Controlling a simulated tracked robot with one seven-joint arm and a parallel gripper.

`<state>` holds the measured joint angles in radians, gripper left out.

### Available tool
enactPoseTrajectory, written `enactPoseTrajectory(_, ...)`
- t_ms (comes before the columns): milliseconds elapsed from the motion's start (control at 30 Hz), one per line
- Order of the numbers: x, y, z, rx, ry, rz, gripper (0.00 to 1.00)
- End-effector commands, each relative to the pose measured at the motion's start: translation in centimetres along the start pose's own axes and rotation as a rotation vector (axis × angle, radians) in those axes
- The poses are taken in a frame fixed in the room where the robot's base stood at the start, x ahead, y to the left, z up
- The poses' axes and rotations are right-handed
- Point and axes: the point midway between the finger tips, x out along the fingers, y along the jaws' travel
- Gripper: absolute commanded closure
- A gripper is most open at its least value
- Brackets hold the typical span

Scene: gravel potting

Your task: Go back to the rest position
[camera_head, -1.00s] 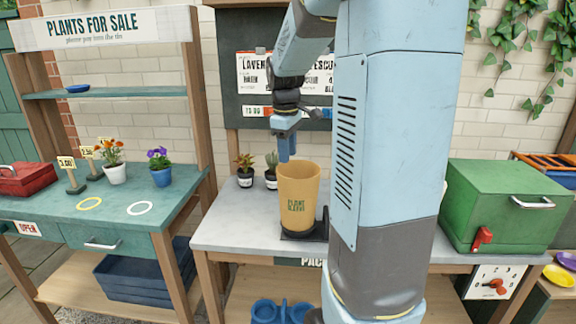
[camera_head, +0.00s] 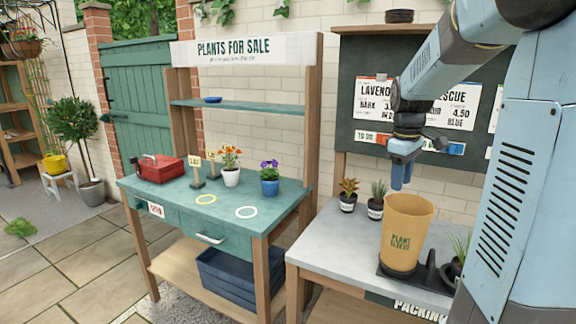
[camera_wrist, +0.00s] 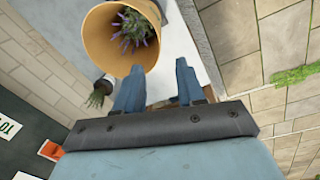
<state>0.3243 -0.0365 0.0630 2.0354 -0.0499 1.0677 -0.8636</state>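My gripper (camera_head: 402,174) hangs above the packing bench, its blue fingers pointing down near the rim of the tan plant sleeve (camera_head: 406,232). In the wrist view the two fingers of my gripper (camera_wrist: 156,82) stand apart with nothing between them. The sleeve stands upright on a dark base (camera_head: 388,271) on the grey packing bench (camera_head: 345,235). In the wrist view a plant with purple flowers (camera_wrist: 136,30) sits inside the sleeve (camera_wrist: 98,38).
Two small potted plants (camera_head: 348,196) (camera_head: 375,202) stand left of the sleeve. A dark board (camera_head: 350,120) stands behind my arm. Paving (camera_head: 60,265) at left is open.

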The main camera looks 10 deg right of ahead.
Motion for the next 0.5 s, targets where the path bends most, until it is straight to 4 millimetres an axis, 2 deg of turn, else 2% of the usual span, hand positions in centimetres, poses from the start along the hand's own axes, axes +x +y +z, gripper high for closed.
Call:
enactPoseTrajectory(200,-2.6,-4.8,1.0,0.106,0.061,0.054,0.61)
enactPoseTrajectory(500,-5.0,-12.0,3.7,0.300,0.185,0.105,0.61)
